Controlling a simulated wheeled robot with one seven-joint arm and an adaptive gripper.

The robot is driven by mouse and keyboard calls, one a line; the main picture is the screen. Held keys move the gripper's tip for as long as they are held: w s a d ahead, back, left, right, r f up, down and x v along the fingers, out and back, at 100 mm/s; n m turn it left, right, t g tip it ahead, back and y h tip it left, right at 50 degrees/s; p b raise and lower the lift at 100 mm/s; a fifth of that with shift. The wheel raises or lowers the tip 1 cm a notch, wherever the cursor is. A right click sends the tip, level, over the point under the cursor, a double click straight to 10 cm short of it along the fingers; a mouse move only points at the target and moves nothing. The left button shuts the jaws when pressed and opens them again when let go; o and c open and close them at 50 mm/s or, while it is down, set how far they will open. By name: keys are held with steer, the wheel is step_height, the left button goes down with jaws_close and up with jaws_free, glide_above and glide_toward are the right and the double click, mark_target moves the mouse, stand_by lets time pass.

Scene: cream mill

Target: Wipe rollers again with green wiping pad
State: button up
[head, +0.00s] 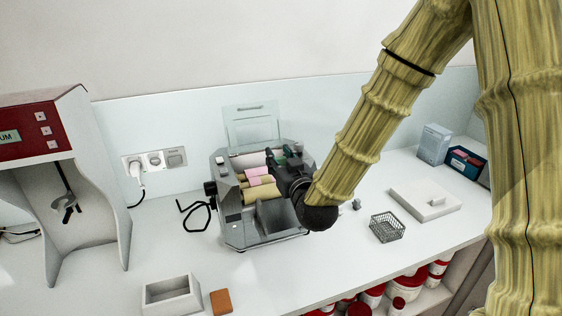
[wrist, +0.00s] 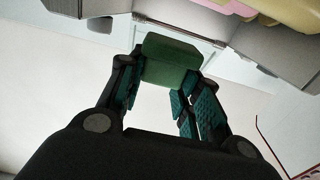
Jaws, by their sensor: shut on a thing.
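The mill (head: 238,234) stands on the counter with its clear guard (head: 251,125) raised at the back. Its rollers (head: 262,190) show cream, pink and yellowish surfaces. In the wrist view, part of the rollers (wrist: 300,14) shows at the top right. My gripper (head: 281,165) is over the right part of the mill, its dark wrist covering that side. In the wrist view my gripper (wrist: 164,82) is shut on the green wiping pad (wrist: 170,62), held at the fingertips. Whether the pad touches a roller cannot be told.
A red-topped machine (head: 50,130) stands at the left. A grey open box (head: 172,309) and an orange-brown block (head: 221,302) lie in front. A wire basket (head: 387,227), a white slab (head: 425,204) and boxes (head: 434,144) are at the right. A black cable (head: 196,222) lies left of the mill.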

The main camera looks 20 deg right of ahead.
steer(key=shift+r+p, duration=1)
steer(key=shift+r, duration=1)
